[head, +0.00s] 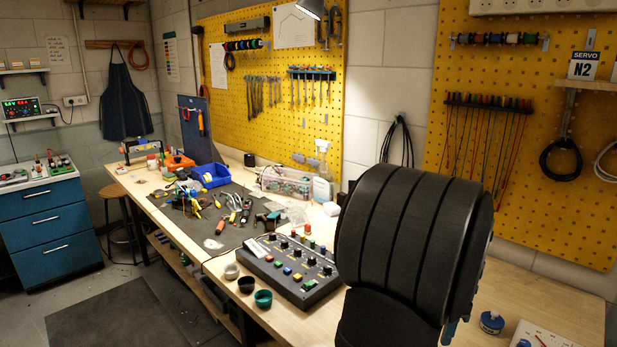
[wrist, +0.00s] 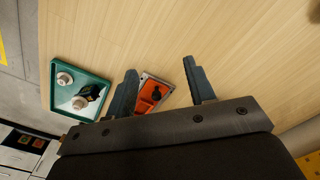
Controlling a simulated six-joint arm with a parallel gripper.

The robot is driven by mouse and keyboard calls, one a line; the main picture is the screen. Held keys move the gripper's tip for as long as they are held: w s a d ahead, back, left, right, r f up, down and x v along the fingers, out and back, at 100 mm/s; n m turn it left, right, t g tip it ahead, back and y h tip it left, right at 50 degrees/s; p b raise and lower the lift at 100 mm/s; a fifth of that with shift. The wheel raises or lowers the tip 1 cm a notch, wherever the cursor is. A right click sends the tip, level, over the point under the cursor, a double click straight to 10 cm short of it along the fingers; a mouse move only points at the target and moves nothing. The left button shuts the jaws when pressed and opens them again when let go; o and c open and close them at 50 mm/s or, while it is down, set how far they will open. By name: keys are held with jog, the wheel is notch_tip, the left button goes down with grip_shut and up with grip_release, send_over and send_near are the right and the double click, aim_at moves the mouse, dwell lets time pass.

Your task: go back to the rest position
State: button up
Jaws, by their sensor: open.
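My gripper (wrist: 160,65) shows in the wrist view, with its two dark grey fingers apart and nothing held between them. The pale wooden bench top (wrist: 235,50) lies beyond the fingers. An orange part with a black piece, in a light-edged holder (wrist: 165,86), lies on the bench and shows between the fingers, partly covered by the left one. How far the fingers are above it I cannot tell. In the head view a large black ribbed part of my arm fills the right of centre and hides the bench behind it.
A green-rimmed tray (wrist: 57,96) with white round parts and a black piece lies left of the fingers. In the head view, a control box (head: 290,268) with knobs and small cups (head: 263,298) stand left of my arm. A yellow pegboard (head: 540,130) backs the bench.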

jog(key=w+a+f+n, duration=0.1)
jog(key=w+a+n, duration=0.3)
jog(key=w+a, duration=0.1)
jog(key=shift+w+a+f, duration=0.15)
jog(key=shift+w+f, duration=0.1)
jog(key=shift+w, duration=0.45)
jog(key=s+d+r+m, duration=0.1)
jog(key=s+d+m, duration=0.4)
jog(key=s, duration=0.3)
jog(key=s+d+r+m, duration=0.2)
jog(key=s+d+m, duration=0.3)
jog(key=s, duration=0.4)
jog(key=shift+d+m, duration=0.3)
jog(key=shift+m, duration=0.1)
jog(key=shift+r, duration=0.1)
